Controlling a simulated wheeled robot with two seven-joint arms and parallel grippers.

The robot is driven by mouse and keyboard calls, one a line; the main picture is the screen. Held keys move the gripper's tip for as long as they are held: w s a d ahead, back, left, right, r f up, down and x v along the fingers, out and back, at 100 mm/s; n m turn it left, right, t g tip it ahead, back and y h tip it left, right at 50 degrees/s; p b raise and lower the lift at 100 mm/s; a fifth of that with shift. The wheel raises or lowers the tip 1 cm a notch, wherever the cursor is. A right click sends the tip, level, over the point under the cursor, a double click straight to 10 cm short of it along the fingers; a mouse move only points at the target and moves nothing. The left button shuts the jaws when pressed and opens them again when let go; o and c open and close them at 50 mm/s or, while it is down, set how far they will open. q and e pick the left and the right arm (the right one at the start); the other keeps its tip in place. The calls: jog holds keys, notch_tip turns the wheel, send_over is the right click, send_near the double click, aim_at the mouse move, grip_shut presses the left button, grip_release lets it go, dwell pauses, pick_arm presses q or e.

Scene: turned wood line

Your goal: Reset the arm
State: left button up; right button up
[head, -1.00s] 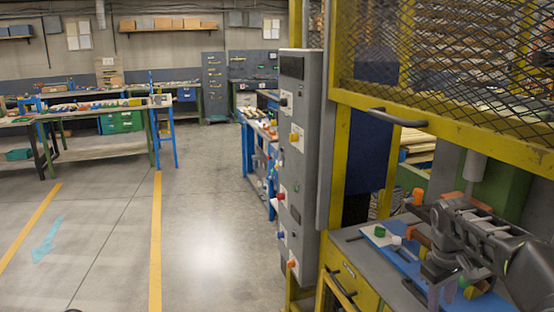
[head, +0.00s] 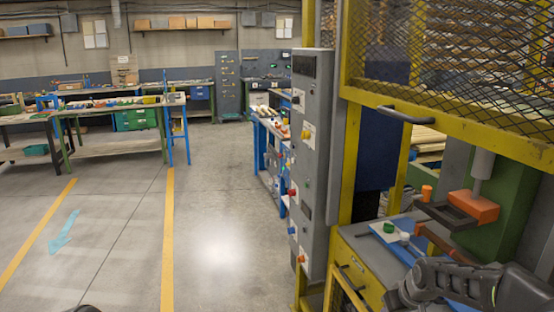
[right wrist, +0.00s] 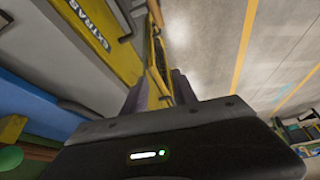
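My right arm (head: 450,283) comes in at the lower right of the head view, in front of the press bench. In the right wrist view my right gripper (right wrist: 158,84) shows two dark fingers standing apart, with nothing seen held between them. Behind them are a yellow front lettered EXTRAS and the grey floor. In the head view the right gripper's tips are at the bottom edge and hard to make out. My left gripper is not in view; only a small dark piece shows at the bottom left edge.
The yellow-framed mesh cage (head: 465,120) and grey control box (head: 313,150) stand close on the right. An orange block (head: 473,206) is under the press. A green piece (head: 389,228) lies on the bench. Floor (head: 115,240) at left is clear.

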jog(key=s+a+f+m+y, duration=0.1)
jog(key=s+a+f+m, duration=0.1)
jog(key=s+a+f, duration=0.6)
jog(key=s+a+f+m+y, duration=0.1)
jog(key=s+a+f+y, duration=0.1)
jog(key=s+a+f, duration=0.5)
jog(key=s+a+f+g, duration=0.1)
jog(key=s+a+f, duration=0.1)
jog(key=s, duration=0.5)
jog(key=s+a+f+g, duration=0.2)
jog(key=s+a+f, duration=0.1)
jog(key=s+f, duration=0.2)
jog(key=s+a+f+g, duration=0.1)
jog(key=s+a+f, duration=0.2)
jog(key=s, duration=0.6)
jog(key=shift+a+f+m+y, duration=0.2)
jog(key=shift+f+m+y, duration=0.1)
jog(key=shift+f+m, duration=0.15)
jog(key=shift+w, duration=0.1)
